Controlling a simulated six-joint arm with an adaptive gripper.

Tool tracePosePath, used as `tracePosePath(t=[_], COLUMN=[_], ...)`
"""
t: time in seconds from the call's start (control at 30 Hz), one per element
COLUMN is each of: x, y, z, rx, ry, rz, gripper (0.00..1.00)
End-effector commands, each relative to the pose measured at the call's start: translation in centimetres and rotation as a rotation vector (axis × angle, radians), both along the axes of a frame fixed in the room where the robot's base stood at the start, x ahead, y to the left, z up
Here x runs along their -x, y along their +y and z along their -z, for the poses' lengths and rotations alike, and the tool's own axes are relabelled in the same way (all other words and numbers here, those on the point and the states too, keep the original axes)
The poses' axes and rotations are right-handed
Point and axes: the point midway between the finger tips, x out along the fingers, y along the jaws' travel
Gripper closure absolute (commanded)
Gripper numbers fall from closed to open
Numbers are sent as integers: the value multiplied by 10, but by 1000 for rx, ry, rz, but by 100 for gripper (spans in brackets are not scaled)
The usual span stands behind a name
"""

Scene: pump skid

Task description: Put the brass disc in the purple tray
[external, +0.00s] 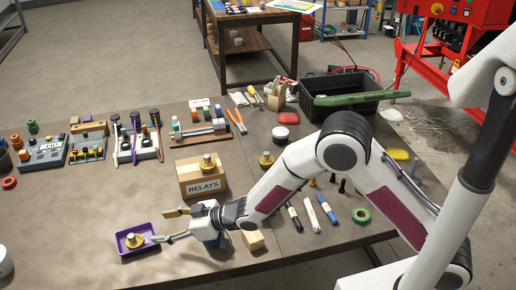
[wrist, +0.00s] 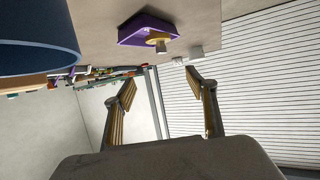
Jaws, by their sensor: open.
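The purple tray (external: 119,247) lies at the table's front left. A brass disc with a knob (external: 134,240) sits inside it, and both the tray (wrist: 135,36) and the disc (wrist: 160,38) also show in the wrist view. My gripper (external: 159,226) is just right of the tray, with its fingers pointing left towards it. In the wrist view the fingers (wrist: 161,73) are spread wide with nothing between them. Two more brass pieces with knobs show: one (external: 207,162) on the cardboard RELAYS box, one (external: 266,160) on the table behind my arm.
The RELAYS box (external: 203,184) stands behind my gripper. A small wooden block (external: 253,240) lies near my wrist. Markers (external: 310,212) and green tape (external: 361,215) lie to the right. Benches of fittings (external: 88,140) line the back left. The table left of the tray is mostly clear.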

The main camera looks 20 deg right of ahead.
Motion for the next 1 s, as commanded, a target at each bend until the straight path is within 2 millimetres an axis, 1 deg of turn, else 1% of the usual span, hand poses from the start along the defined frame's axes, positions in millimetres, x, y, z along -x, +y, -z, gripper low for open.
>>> tracePosePath(t=[0.17,0.27,0.4,0.47,0.6,0.67,0.8,0.97,1.0], x=[-26,-45,-70,-79,-96,-101,-110,-112,-112], y=[-27,-52,-93,-112,-157,-177,-224,-278,-291], z=[-22,-37,-61,-70,-91,-99,-118,-136,-140], rx=[25,48,87,103,140,155,187,224,233], ry=[-1,4,13,19,35,43,67,98,106], rz=[61,111,188,222,298,330,407,489,509], gripper=[43,43,43,43,43,43,43,43,43])
